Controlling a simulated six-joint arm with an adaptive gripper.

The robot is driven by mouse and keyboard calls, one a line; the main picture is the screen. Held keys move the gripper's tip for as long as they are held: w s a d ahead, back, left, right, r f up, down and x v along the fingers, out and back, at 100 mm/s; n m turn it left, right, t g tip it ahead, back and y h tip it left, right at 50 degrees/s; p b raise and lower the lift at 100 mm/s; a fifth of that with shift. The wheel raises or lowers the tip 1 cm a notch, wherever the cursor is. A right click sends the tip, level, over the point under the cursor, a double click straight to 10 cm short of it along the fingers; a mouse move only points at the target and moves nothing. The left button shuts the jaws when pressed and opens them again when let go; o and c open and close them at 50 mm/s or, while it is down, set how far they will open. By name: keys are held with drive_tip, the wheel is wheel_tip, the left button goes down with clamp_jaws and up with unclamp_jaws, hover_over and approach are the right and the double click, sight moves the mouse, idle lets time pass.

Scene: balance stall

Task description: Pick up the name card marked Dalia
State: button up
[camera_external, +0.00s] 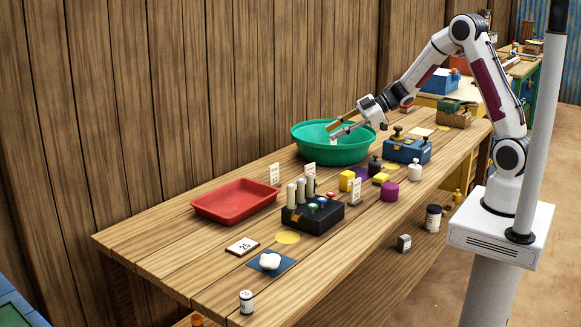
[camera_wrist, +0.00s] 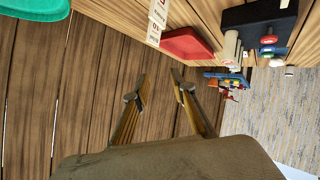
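Several small white standing cards are on the wooden table: one by the red tray (camera_external: 275,174), one behind the black box (camera_external: 309,172) and one at its right (camera_external: 354,191). Their writing is too small to read, so I cannot tell which is marked Dalia. Two white cards show at the top of the wrist view, an upper one (camera_wrist: 158,13) and a lower one (camera_wrist: 153,35). My gripper (camera_external: 331,131) is above the green basin, apart from these cards. In the wrist view my gripper (camera_wrist: 159,80) is open, with nothing between its fingers.
The green basin (camera_external: 360,152) stands below my gripper near the wooden wall. The red tray (camera_external: 235,212) lies to the left. A black box (camera_external: 318,222) with cylinders and coloured knobs is mid-table. A blue scale-like device (camera_external: 407,153) stands right. The table's left end is mostly clear.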

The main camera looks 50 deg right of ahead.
sight(352, 190)
drive_tip(key=s+a+f+n+g+y, duration=0.1)
drive_tip(key=s+f+g+y, duration=0.1)
drive_tip(key=s+f, duration=0.1)
drive_tip(key=s+a+f+n+g+y, duration=0.1)
drive_tip(key=s+a+f+g+y, duration=0.1)
drive_tip(key=s+f+g, duration=0.1)
drive_tip(key=s+a+f+n+g+y, duration=0.1)
drive_tip(key=s+f+g+y, duration=0.1)
drive_tip(key=s+f, duration=0.3)
drive_tip(key=shift+s+a+g, duration=0.25)
drive_tip(key=shift+a+g, duration=0.1)
drive_tip(key=shift+g, duration=0.05)
drive_tip(key=shift+s+d+f+n, duration=0.25)
drive_tip(key=shift+d+f, duration=0.15)
drive_tip(key=shift+f, duration=0.1)
drive_tip(key=shift+s+d+f+n, duration=0.25)
drive_tip(key=shift+d+f, duration=0.1)
drive_tip(key=shift+f, duration=0.1)
drive_tip(key=shift+s+d+f+n+g+h, duration=0.3)
drive_tip(key=shift+d+f+g+h, duration=0.1)
drive_tip(key=shift+f, duration=0.1)
drive_tip(key=shift+a, duration=0.15)
drive_tip(key=shift+x, duration=1.2)
drive_tip(key=shift+w+a, duration=0.1)
drive_tip(key=shift+w+x, duration=0.15)
drive_tip(key=shift+x, duration=1.1)
drive_tip(key=shift+w+x, duration=0.15)
drive_tip(key=shift+x, duration=1.05)
